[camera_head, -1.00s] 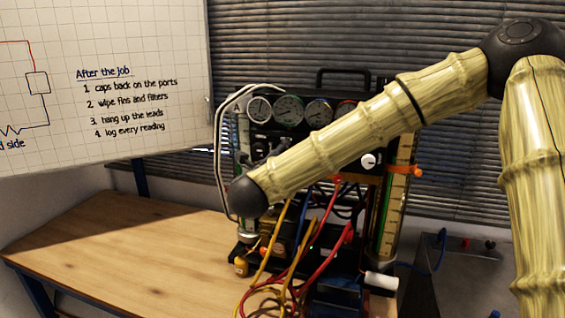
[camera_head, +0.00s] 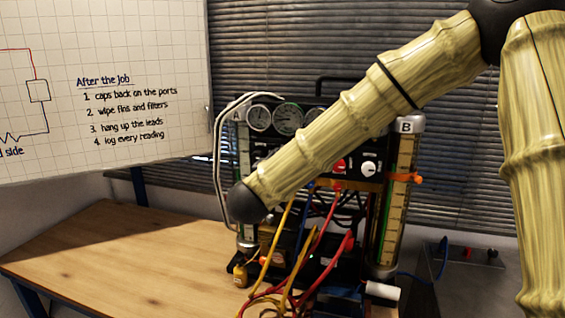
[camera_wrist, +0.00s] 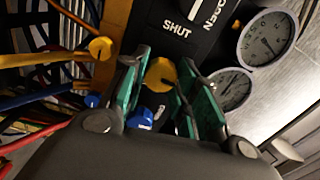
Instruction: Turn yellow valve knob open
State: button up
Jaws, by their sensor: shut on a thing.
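The yellow valve knob (camera_wrist: 160,73) sits on the dark panel in the wrist view, beside the white words SHUT (camera_wrist: 177,29) and OPEN (camera_wrist: 213,12). My gripper (camera_wrist: 163,62) is shut on the knob, with one green-padded finger on each side of it. The knob's exact angle is hard to read because the fingers cover part of it. In the head view my forearm crosses in front of the gauge rig (camera_head: 412,122), and neither the gripper nor the yellow knob can be made out there.
A blue knob (camera_wrist: 140,119) lies close under my fingers. Gauges (camera_wrist: 268,38) are at the right of the wrist view. Yellow, red and blue hoses (camera_head: 348,245) hang in front of the rig. The wooden bench (camera_head: 120,250) is clear at the left.

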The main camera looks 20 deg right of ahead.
jog(key=shift+n, duration=0.4)
jog(key=o, duration=1)
jog(key=v, duration=1.2)
jog(key=shift+a, duration=0.15)
